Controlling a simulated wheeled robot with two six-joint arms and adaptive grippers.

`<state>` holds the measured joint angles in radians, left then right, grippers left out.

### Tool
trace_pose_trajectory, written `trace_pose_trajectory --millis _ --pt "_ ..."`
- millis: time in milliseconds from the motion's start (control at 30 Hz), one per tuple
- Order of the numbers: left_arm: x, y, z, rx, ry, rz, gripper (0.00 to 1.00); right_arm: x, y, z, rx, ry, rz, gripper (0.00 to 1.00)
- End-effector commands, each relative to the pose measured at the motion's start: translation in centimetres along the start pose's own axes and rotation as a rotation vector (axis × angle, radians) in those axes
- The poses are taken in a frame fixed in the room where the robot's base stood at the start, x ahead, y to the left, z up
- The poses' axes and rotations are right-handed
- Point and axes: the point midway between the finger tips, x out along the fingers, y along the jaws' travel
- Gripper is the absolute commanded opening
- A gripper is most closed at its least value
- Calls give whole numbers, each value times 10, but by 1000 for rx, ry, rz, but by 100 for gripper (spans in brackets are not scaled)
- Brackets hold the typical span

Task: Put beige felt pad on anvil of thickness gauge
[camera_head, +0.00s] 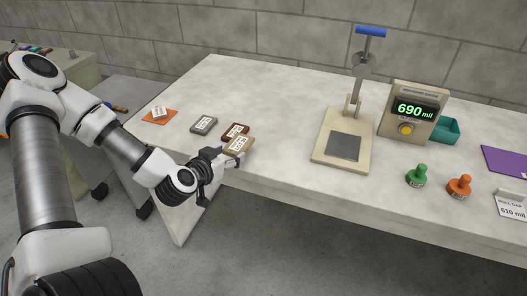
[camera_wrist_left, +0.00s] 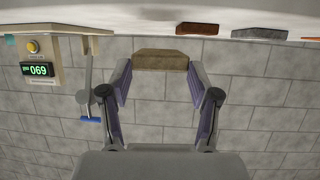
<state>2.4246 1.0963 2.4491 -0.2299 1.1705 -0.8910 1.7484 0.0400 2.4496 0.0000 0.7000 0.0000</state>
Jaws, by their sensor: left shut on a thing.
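The beige felt pad (camera_head: 238,147) has a white label and is at the table's near left edge. My left gripper (camera_head: 231,162) is shut on it. In the left wrist view, which is upside down, the pad (camera_wrist_left: 160,60) sits between the two fingertips. The thickness gauge (camera_head: 322,156) stands to the right, with a dark square anvil (camera_head: 344,147) on its beige base and a blue-handled lever (camera_head: 370,31) raised above. The anvil looks bare. My right gripper is not in view.
A brown pad (camera_head: 236,130), a grey pad (camera_head: 204,125) and an orange pad (camera_head: 160,117) lie behind and left. A teal tray (camera_head: 447,130), green stamp (camera_head: 418,175) and orange stamp (camera_head: 459,187) stand right. Table between pads and gauge is clear.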

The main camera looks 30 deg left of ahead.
Motion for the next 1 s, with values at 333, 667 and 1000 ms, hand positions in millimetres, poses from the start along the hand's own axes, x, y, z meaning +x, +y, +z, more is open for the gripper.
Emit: trace_pose_trajectory --millis 333,667,1000 --pt "68 30 -19 11 1 3 32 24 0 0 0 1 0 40" --pt "114 48 -28 3 -3 1 32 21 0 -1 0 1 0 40" --pt "122 47 -5 -1 -1 1 32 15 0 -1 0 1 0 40"
